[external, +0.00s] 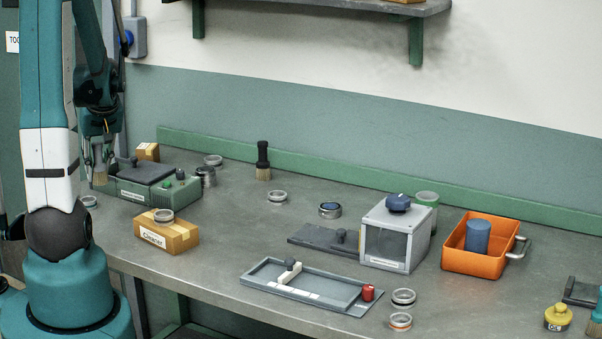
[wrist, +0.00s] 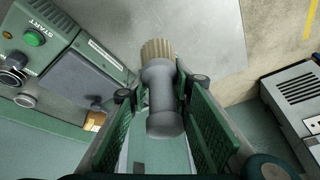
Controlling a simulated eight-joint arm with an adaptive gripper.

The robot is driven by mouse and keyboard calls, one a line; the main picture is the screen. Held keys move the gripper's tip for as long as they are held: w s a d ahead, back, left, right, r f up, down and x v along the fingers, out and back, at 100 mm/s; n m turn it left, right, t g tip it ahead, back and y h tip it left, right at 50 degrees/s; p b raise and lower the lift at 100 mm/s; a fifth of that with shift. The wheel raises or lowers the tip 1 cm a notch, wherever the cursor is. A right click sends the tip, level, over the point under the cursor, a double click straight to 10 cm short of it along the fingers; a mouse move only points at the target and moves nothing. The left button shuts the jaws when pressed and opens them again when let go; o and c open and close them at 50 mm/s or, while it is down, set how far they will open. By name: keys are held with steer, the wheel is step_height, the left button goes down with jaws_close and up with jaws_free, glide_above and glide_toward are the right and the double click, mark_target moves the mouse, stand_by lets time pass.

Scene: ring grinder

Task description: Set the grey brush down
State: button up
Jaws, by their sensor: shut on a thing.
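The grey brush (wrist: 160,100) is held between the two green finger pads of my gripper (wrist: 162,90) in the wrist view. Its handle points toward the camera and its tan bristles point away, toward the grey tabletop. In the external view my gripper (external: 97,150) hangs at the left end of the bench, beside the green machine. The brush's bristles (external: 100,174) show below the fingers, pointing down. Whether the bristles touch the tabletop cannot be told.
The green machine (external: 150,182) with a dark lid stands just right of my gripper. A ring (external: 89,201) lies close by, and a cardboard box (external: 166,235) sits in front. A black-handled brush (external: 263,161) stands farther right. Bare tabletop (external: 225,225) lies right of the box.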

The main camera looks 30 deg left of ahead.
mark_target(103, 170)
steer(key=shift+f, duration=0.1)
steer(key=shift+f+b, duration=0.4)
steer(key=shift+f, duration=2.4)
steer(key=shift+f+b, duration=0.3)
steer(key=shift+f, duration=1.8)
steer(key=shift+f, duration=0.2)
steer(key=o, duration=1)
steer(key=shift+r, duration=0.1)
steer(key=shift+r, duration=0.2)
steer(key=shift+p+v, duration=0.85)
steer(key=shift+v, duration=5.1)
